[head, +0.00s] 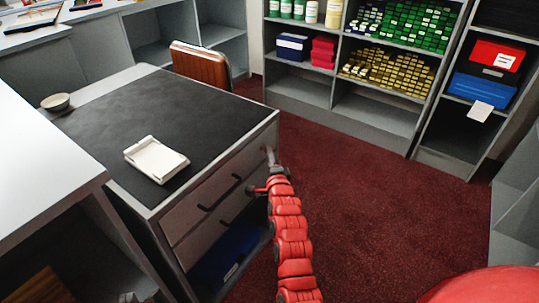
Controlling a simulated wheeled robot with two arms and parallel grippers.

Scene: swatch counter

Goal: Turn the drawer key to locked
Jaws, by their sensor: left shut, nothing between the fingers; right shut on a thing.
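The grey desk (95,82) with a dark top stands at the left, its drawer front (222,180) facing right. My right gripper (269,157) is at the right end of the upper drawer, at the desk's front edge. It is shut on the drawer key, which is too small and too covered by the fingers to make out. I cannot tell which way the key is turned. A small red part (259,190) shows just below and left of the gripper; I cannot tell what it is. My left gripper is not in view.
A white pad (156,159) lies on the desk top and a small bowl (56,102) stands at its far left corner. A brown chair (200,65) is behind the desk. Shelves (385,106) line the back. The dark red floor (370,215) is clear.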

